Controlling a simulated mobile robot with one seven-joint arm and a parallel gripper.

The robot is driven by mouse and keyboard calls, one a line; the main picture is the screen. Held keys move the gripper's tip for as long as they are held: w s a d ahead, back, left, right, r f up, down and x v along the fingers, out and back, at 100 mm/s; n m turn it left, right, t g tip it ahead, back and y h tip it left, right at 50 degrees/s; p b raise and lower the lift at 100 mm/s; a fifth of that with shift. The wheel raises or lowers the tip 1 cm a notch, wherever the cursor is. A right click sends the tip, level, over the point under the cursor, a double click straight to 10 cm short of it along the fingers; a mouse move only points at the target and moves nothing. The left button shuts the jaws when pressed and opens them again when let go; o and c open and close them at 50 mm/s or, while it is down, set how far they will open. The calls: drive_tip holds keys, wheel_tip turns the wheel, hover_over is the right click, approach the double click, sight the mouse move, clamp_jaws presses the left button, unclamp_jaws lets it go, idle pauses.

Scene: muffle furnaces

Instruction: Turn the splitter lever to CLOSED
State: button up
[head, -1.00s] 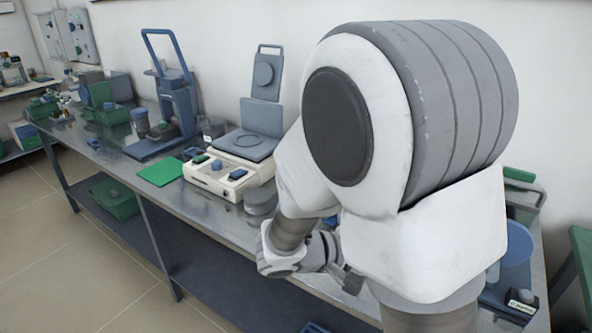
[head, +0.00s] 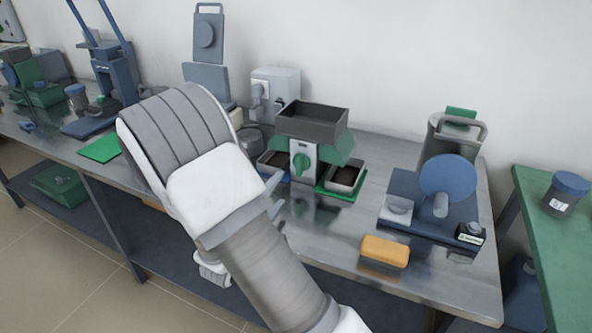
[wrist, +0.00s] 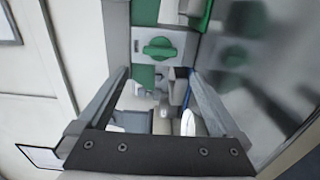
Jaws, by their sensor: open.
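The splitter (head: 312,122) stands on the steel bench, with a grey hopper on top and green sides. Its white front panel carries the green splitter lever (head: 301,164). In the wrist view the lever (wrist: 159,49) lies crosswise on its panel, beyond the fingertips and roughly centred between them. The panel's lettering is too small to read. My gripper (head: 275,194) is in front and to the left of the splitter, partly hidden by my arm. In the wrist view my gripper (wrist: 160,78) is open, its fingers apart with nothing held between them.
Pans stand at both sides of the splitter, the right one (head: 346,176) on a green mat. An orange block (head: 384,251) lies at the bench's front. A blue-disc device (head: 447,178) stands to the right. Bench between block and splitter is clear.

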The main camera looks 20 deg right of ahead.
sight(298, 167)
drive_tip(key=x, duration=1.1)
drive_tip(key=shift+w+d+b, duration=0.15)
drive_tip(key=shift+b, duration=0.25)
drive_tip(key=c, duration=1.1)
drive_tip(key=shift+c, duration=0.2)
